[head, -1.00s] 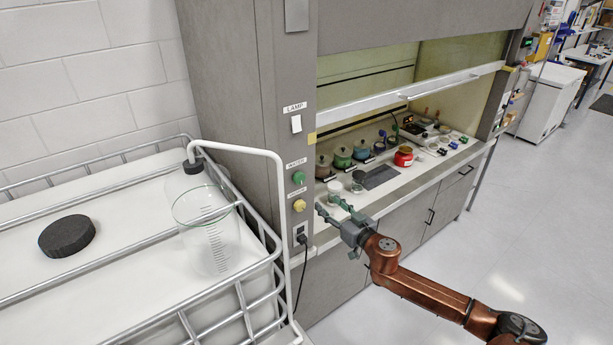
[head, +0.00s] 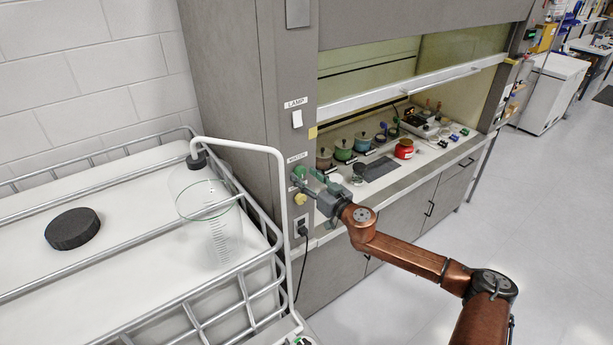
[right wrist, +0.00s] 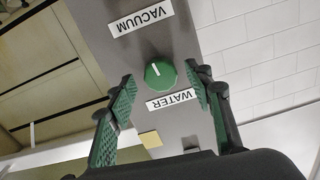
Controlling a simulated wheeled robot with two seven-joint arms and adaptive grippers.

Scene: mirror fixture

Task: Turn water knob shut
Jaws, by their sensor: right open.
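The water knob is round and green with a short white mark. In the right wrist view the knob (right wrist: 160,73) sits between my open fingers, with the upside-down WATER label (right wrist: 172,99) beside it. In the head view the green knob (head: 299,172) is on the grey fume hood post, partly covered by my gripper. My right gripper (head: 308,179) reaches the post from the right; its green-padded fingers also show in the right wrist view (right wrist: 160,76). They stand apart on both sides of the knob, with visible gaps. My left gripper is not in view.
A yellow knob (head: 300,198) is just below the green one, above a socket with a plug (head: 302,229). A white lamp switch (head: 296,118) is higher on the post.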

